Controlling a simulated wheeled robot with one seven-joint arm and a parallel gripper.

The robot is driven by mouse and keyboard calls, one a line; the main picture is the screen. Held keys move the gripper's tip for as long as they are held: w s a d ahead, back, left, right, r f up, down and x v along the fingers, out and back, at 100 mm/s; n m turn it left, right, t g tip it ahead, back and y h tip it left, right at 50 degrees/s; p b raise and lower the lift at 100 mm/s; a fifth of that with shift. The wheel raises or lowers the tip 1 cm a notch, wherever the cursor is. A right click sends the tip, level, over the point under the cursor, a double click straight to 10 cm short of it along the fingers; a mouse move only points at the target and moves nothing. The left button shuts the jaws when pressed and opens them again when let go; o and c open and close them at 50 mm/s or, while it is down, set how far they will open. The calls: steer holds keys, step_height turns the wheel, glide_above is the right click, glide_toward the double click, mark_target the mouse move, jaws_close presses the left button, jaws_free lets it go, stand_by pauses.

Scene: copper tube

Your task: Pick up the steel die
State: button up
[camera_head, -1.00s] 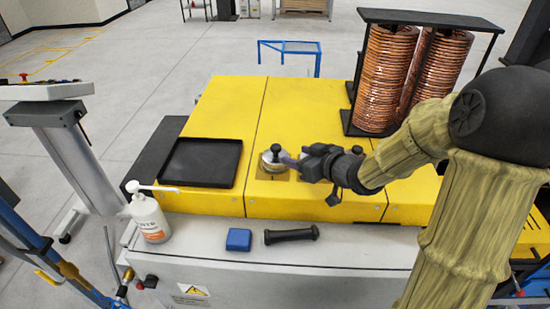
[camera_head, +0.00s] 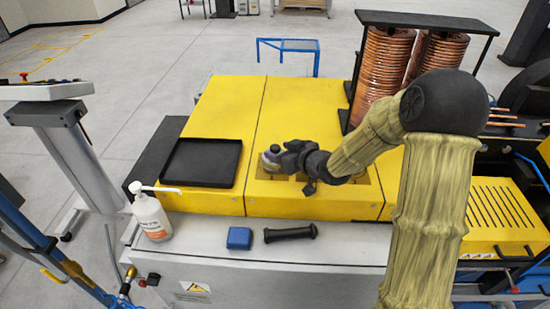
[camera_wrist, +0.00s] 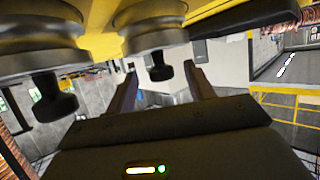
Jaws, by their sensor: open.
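The steel die (camera_wrist: 160,42) is a silvery round body with a black knob. In the wrist view it appears upside down, with its knob in the gap between my finger tips. A second, similar silvery body with a black knob (camera_wrist: 42,42) is at the left of that view, outside the fingers. In the head view a bit of silvery metal (camera_head: 267,160) shows on the yellow machine top, mostly hidden by my gripper (camera_head: 273,158). My gripper is open, with its fingers (camera_wrist: 162,88) on either side of the knob. Whether either finger touches it cannot be told.
A black tray (camera_head: 202,180) lies left of my gripper on the yellow machine top (camera_head: 285,110). A pump bottle (camera_head: 150,215), a blue block (camera_head: 239,238) and a black handle-like bar (camera_head: 290,233) are on the front ledge. Copper coils (camera_head: 385,75) stand behind my arm.

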mark_target(272, 147)
steer(key=p+x, duration=0.2)
steer(key=x, duration=0.2)
steer(key=shift+a+r, duration=0.1)
steer(key=shift+r, duration=0.05)
steer(key=shift+w+a+f, duration=0.15)
steer(key=shift+w+f, duration=0.05)
steer(key=shift+w, duration=0.05)
jaws_close()
steer(key=shift+r, duration=0.15)
